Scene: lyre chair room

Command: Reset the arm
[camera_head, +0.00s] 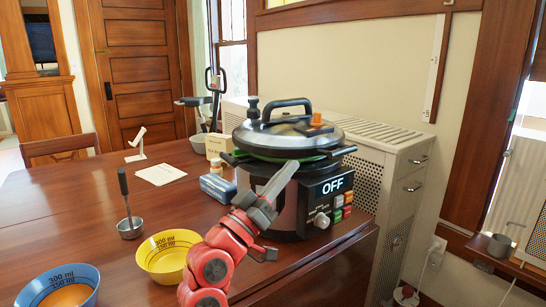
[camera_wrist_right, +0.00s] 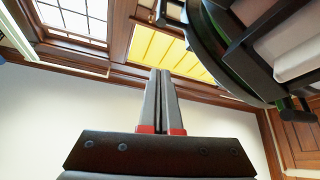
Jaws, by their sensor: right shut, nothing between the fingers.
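My right gripper (camera_head: 282,178) is on a red arm that comes up from the bottom of the head view. Its grey fingers are shut and empty, raised in front of a cooker. In the right wrist view its fingers (camera_wrist_right: 161,75) lie side by side, pointing up the picture with nothing between them. The cooker (camera_head: 290,198) has a dark body, a display reading "OFF" and a silver lid (camera_head: 287,132) with a black handle. The gripper covers part of the cooker's front. The cooker's underside or rim (camera_wrist_right: 235,60) shows close at the right in the wrist view. My left gripper is not in view.
A yellow bowl (camera_head: 165,262) and a blue bowl (camera_head: 60,290) stand on the wooden table (camera_head: 60,215). A ladle (camera_head: 126,205), blue box (camera_head: 217,187), cream box (camera_head: 219,146) and white card (camera_head: 160,174) are nearby. A radiator cabinet (camera_head: 398,185) stands behind. The table's left part is clear.

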